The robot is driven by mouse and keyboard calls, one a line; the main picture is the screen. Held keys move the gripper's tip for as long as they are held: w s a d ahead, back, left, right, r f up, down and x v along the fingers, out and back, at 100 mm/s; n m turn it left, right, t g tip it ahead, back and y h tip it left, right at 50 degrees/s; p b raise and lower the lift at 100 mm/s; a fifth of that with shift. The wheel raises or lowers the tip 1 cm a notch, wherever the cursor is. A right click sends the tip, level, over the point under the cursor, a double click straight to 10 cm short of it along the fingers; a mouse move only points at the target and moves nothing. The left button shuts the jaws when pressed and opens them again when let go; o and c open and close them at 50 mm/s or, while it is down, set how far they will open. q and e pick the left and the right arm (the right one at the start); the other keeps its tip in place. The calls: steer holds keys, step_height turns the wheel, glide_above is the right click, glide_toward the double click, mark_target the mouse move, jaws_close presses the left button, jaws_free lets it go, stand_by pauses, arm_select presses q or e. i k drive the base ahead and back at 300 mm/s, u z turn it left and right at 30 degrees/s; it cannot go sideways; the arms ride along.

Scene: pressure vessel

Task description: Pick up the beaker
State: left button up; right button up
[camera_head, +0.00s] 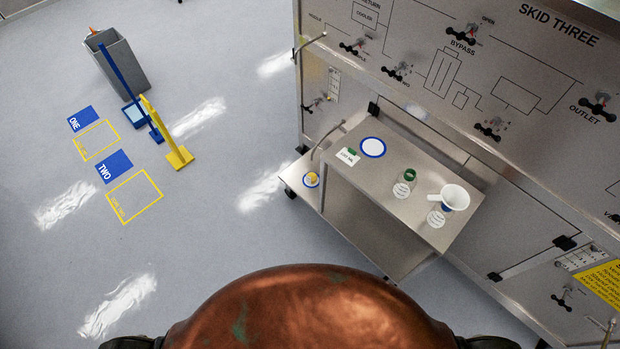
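A white, wide-mouthed vessel (454,197) with a handle or spout pointing left is at the right end of the steel cart top. It may be the beaker, but it could be a funnel. A clear container (437,217) with a label stands just below it in the picture; I cannot tell whether the two touch. A small clear bottle with a green cap (408,176) stands to their left. Neither of my grippers is in view.
The steel cart (385,205) stands against the grey skid panel (440,70). A blue-ringed white disc (372,147) and a small card (348,157) lie on its top. A grey bin (118,65) and yellow stand (167,140) are left.

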mark_target(311, 172)
steer(key=k, duration=0.4)
steer(key=u, duration=0.55)
steer(key=i, duration=1.45)
steer(key=z, duration=0.35)
